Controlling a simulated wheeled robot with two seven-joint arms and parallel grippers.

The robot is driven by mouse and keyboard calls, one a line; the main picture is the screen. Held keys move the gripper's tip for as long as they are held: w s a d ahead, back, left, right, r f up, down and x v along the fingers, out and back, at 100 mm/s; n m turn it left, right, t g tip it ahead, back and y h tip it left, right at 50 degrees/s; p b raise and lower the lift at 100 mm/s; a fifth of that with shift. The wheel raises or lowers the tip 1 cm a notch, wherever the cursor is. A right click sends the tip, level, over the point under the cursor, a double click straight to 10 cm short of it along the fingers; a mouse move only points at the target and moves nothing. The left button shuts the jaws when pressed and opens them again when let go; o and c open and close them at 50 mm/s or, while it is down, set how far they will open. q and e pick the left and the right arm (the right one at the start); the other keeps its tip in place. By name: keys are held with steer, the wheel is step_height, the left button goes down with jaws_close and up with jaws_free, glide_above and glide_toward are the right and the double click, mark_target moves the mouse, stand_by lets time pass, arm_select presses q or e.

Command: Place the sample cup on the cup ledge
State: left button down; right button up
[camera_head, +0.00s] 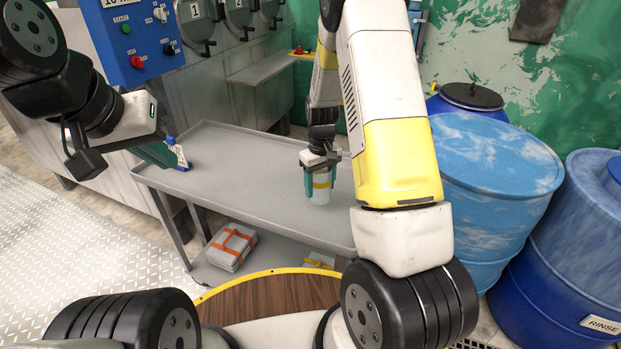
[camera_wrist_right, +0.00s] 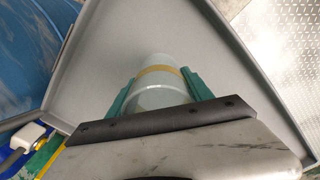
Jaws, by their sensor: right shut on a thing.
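The sample cup (camera_head: 320,195) is pale with a yellow band. My right gripper (camera_head: 321,178) is shut around it with its teal fingers over the grey table. I cannot tell whether its base touches the tabletop. In the right wrist view the cup (camera_wrist_right: 158,95) sits between the two teal fingers (camera_wrist_right: 160,92). A grey ledge (camera_head: 272,68), which looks like the cup ledge, juts from the machine wall behind the table; its visible top looks bare. My left gripper (camera_head: 160,154) is over the table's left end, its green fingers partly hidden, so its opening is unclear.
The grey table (camera_head: 235,165) has a raised rim and a mostly clear top. A small white and blue item (camera_head: 178,153) is by my left gripper. A case with orange straps (camera_head: 231,247) lies on the lower shelf. Blue drums (camera_head: 490,175) stand at right.

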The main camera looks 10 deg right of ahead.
mark_target(320, 173)
step_height(320, 173, up, 4)
steer(key=shift+r, duration=0.1)
steer(key=shift+s+r, duration=0.15)
steer(key=shift+s+a+f+m, duration=0.15)
steer(key=shift+s+f+m, duration=0.05)
steer(key=shift+s+m, duration=0.55)
steer(key=shift+s+a+f+m, duration=0.2)
steer(key=shift+s+m, duration=0.4)
steer(key=shift+s, duration=0.25)
steer(key=shift+s+a+f+m, duration=0.1)
steer(key=shift+s+f+m, duration=0.1)
steer(key=shift+s+m, duration=0.55)
